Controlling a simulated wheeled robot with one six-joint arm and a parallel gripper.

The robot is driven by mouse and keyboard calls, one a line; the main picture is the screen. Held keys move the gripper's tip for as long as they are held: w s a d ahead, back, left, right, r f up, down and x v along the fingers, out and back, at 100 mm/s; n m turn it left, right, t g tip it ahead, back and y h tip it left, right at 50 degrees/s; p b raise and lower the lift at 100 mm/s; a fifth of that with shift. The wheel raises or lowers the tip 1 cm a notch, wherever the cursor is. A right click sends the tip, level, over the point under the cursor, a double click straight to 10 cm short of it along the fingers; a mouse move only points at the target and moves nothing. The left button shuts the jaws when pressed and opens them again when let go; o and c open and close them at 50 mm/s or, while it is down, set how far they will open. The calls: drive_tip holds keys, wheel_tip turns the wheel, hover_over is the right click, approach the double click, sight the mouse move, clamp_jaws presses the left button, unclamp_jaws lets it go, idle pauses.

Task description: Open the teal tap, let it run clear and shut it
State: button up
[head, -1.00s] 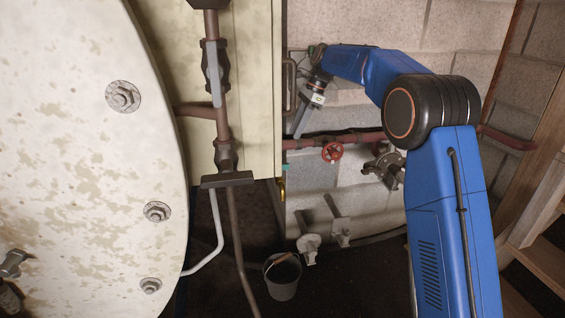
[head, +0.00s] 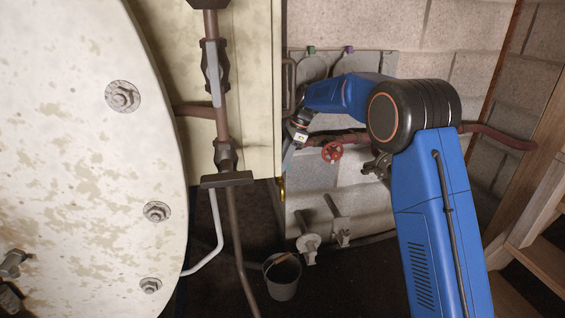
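The teal tap shows only as a brass body and spout (head: 282,190) at the right edge of the cream cabinet. Its teal handle cannot be made out now; my gripper is in front of that spot or close to it. My gripper (head: 287,158) points down just above the brass part, by the cabinet edge. Its fingertips are small and partly hidden, so I cannot tell whether they are open or shut, or whether they touch the tap.
A bucket (head: 283,278) stands on the dark floor below. A red valve wheel (head: 332,151) sits on a red pipe (head: 480,130) right of my gripper. Green (head: 311,50) and purple (head: 349,49) handles top the grey panel. The cream cabinet (head: 262,90) bounds the left; wooden steps (head: 545,220) stand right.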

clamp_jaws()
drive_tip(key=shift+w+a+n+g, duration=0.15)
drive_tip(key=shift+n+g, duration=0.45)
drive_tip(key=shift+n, duration=1)
unclamp_jaws()
drive_tip(key=v, duration=0.7)
drive_tip(key=shift+r, duration=0.25)
